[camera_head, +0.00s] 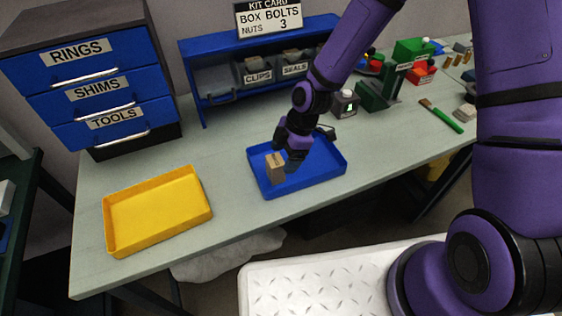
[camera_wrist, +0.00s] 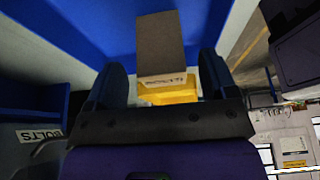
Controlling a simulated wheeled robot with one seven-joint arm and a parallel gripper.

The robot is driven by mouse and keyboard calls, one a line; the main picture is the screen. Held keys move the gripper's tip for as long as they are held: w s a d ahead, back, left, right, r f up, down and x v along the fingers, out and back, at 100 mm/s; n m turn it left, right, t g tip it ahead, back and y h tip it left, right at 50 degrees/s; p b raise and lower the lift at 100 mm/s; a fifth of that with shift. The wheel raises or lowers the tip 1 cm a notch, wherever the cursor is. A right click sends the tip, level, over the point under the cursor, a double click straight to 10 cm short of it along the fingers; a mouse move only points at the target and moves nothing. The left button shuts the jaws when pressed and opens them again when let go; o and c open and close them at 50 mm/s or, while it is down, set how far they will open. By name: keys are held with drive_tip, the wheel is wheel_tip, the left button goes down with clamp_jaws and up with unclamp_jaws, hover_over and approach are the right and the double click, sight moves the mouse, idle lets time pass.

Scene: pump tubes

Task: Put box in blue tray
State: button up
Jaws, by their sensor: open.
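The small brown cardboard box (camera_head: 275,169) is at the left part of the blue tray (camera_head: 318,178) and looks upright inside it. Whether its base rests flat on the tray floor is hard to tell. My gripper (camera_head: 290,163) is just to the right of the box in the head view, low over the tray. Its two dark fingers (camera_wrist: 162,80) are apart in the wrist view, one to each side of the box.
An empty yellow tray (camera_head: 160,212) lies at the left front of the bench. A drawer unit (camera_head: 95,85) stands back left. A blue shelf (camera_head: 215,90) with labelled bins and a kit card (camera_head: 270,17) stands behind. A green fixture (camera_head: 375,95) is at the right.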

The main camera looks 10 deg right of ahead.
drive_tip(key=v, duration=0.8)
drive_tip(key=shift+d+r, duration=0.2)
drive_tip(key=shift+r, duration=0.2)
drive_tip(key=s+d+r+m+t+h, duration=0.35)
drive_tip(key=d+r+m, duration=0.75)
drive_tip(key=r, duration=0.5)
drive_tip(key=s+d+r+m+t, duration=0.1)
drive_tip(key=s+d+r+m, duration=0.3)
drive_tip(key=s, duration=0.4)
drive_tip(key=s+d+r+m+t, duration=0.1)
drive_tip(key=s+d+r+m, duration=0.3)
drive_tip(key=r, duration=0.5)
drive_tip(key=s+m, duration=0.2)
drive_tip(key=s, duration=0.1)
drive_tip(key=shift+s+d+r+t, duration=0.15)
drive_tip(key=shift+s+d+t, duration=0.1)
drive_tip(key=shift+s+t, duration=0.15)
drive_tip(key=shift+h, duration=0.25)
